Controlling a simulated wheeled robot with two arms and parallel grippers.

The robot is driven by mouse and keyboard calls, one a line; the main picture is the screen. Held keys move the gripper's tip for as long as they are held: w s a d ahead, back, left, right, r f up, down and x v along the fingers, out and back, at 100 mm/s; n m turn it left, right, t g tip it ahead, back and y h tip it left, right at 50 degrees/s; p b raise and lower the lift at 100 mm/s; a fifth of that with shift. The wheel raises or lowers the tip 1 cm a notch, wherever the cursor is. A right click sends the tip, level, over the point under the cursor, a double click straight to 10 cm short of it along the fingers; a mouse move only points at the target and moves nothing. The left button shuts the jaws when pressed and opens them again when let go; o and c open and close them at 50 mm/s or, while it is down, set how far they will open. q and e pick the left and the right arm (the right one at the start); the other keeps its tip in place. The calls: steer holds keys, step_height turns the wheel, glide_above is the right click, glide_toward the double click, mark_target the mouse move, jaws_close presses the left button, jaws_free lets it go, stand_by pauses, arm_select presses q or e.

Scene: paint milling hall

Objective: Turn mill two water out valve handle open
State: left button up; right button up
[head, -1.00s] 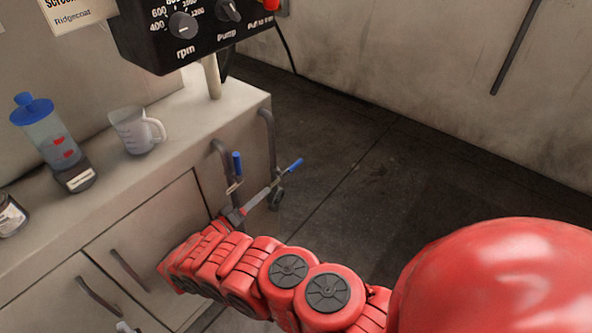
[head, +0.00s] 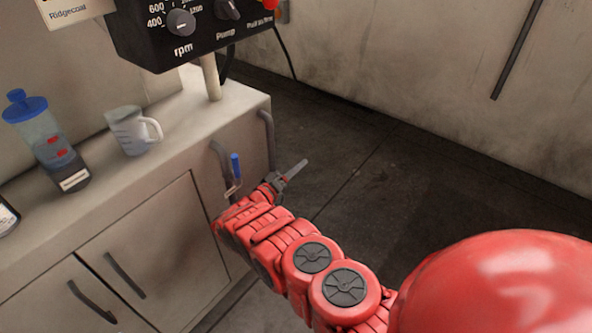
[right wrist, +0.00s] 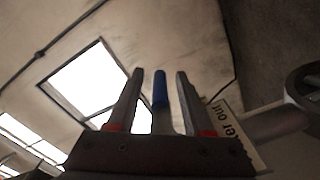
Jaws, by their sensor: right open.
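My right gripper (head: 294,170) is at the right end of the cabinet, in front of the pipes, with its fingers pointing away from me. In the right wrist view a blue-tipped valve handle (right wrist: 160,88) stands between the two open fingers, with a gap to each side. A sign ending in "ter out" (right wrist: 224,122) shows behind the right finger. In the head view this handle is hidden by my gripper. A second blue handle (head: 236,166) stands upright on the nearer pipe. My left gripper is out of view.
A blue-lidded clear container (head: 45,140) and a measuring jug (head: 130,132) stand on the cabinet top (head: 185,125). A black control box (head: 190,25) is mounted above it. The floor (head: 370,160) to the right is clear.

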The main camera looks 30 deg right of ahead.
jaws_close()
steer(key=shift+w, duration=0.1)
steer(key=shift+r, duration=0.2)
stand_by(1.1)
